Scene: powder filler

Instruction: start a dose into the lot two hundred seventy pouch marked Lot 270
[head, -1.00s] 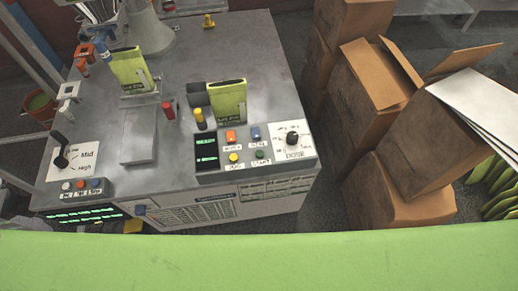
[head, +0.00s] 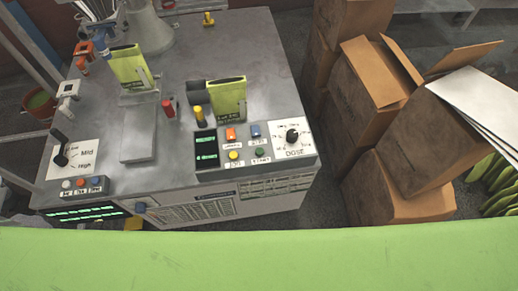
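Two green pouches stand upright on the grey machine top. The left pouch (head: 128,66) is in a holder above a grey plate (head: 138,133). The right pouch (head: 228,98) stands behind the control panel. Both have dark labels too small to read surely. The right panel has a dark display (head: 206,149) with green text, an orange button (head: 231,133), a blue button (head: 255,131), a yellow button (head: 234,155), a green button (head: 260,153) and a black dose dial (head: 292,136). Neither gripper is in view.
A black lever (head: 60,155) stands by Mid and High marks at left, above a small button box (head: 82,184). Red (head: 168,107) and yellow (head: 199,115) posts rise from the top. Cardboard boxes (head: 395,195) crowd the right. A green surface (head: 260,260) spans the front.

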